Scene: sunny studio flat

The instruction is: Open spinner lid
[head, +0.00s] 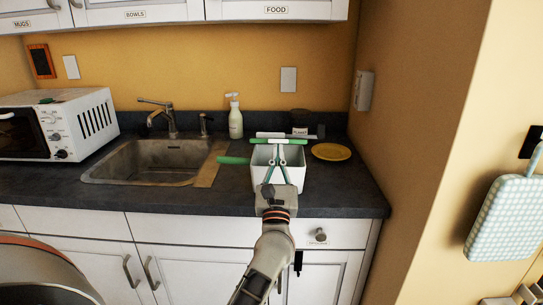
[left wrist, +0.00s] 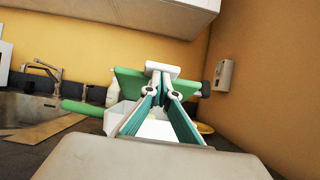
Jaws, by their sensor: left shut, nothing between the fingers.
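The spinner is a white box (head: 299,173) on the dark counter, with a green handle (head: 233,160) sticking out to its left. A green lid-like panel (head: 296,141) with a white strip (head: 270,134) stands at the back of the box, and the box's pale inside shows in front of it. In the left wrist view the green panel (left wrist: 128,84) stands behind my fingers, with the white box (left wrist: 116,117) below. My left gripper (head: 280,150) reaches over the box with its fingertips together and empty, close to the panel. I cannot tell if they touch it. My right gripper is not in view.
A sink (head: 150,162) with a board (head: 212,164) over its right edge lies to the left, with a soap bottle (head: 235,120) behind. A yellow plate (head: 331,152) and a dark jar (head: 300,119) stand at the right, near the side wall (head: 410,120). A microwave (head: 62,122) is far left.

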